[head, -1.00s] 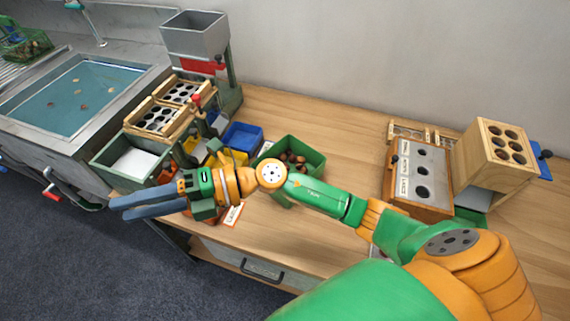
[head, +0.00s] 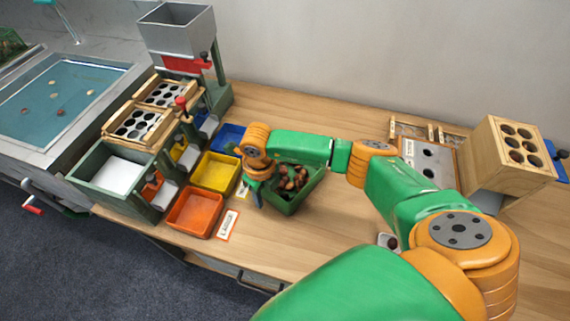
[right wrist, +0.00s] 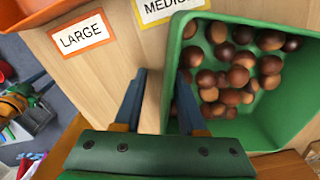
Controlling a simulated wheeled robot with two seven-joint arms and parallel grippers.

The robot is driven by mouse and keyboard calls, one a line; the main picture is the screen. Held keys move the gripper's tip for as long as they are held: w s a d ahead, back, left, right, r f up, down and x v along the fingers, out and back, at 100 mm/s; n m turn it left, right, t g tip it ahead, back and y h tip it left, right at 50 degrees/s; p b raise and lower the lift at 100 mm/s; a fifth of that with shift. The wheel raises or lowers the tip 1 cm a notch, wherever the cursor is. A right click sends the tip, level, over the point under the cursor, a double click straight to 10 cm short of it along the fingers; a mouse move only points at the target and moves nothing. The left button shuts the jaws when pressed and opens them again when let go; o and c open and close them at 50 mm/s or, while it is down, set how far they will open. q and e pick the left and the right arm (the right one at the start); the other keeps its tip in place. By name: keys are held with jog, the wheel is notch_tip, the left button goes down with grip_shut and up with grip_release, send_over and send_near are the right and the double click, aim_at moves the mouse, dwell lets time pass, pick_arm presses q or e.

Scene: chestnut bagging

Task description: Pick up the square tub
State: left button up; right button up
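The square tub (head: 292,208) is green, holds several brown chestnuts and stands upright on the table; it fills the right side of the right wrist view (right wrist: 265,132). My right gripper (head: 257,193) points down at the tub's left side. In the right wrist view its two blue fingers (right wrist: 158,92) are apart, with the tub's left wall near the right finger. That finger overlaps the tub's edge; I cannot tell whether it touches. An orange and blue part at the wrist view's left edge looks like my left gripper (right wrist: 28,95), too small to read.
An orange tray (head: 194,213) and a yellow tray (head: 215,173) stand left of the tub, with a blue tray (head: 228,137) behind. A LARGE label (head: 228,225) and a MEDIUM label (right wrist: 165,8) lie near. A wooden block with holes (head: 512,150) stands right.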

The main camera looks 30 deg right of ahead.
grip_shut()
jog(key=shift+r, duration=0.1)
dwell(1.2)
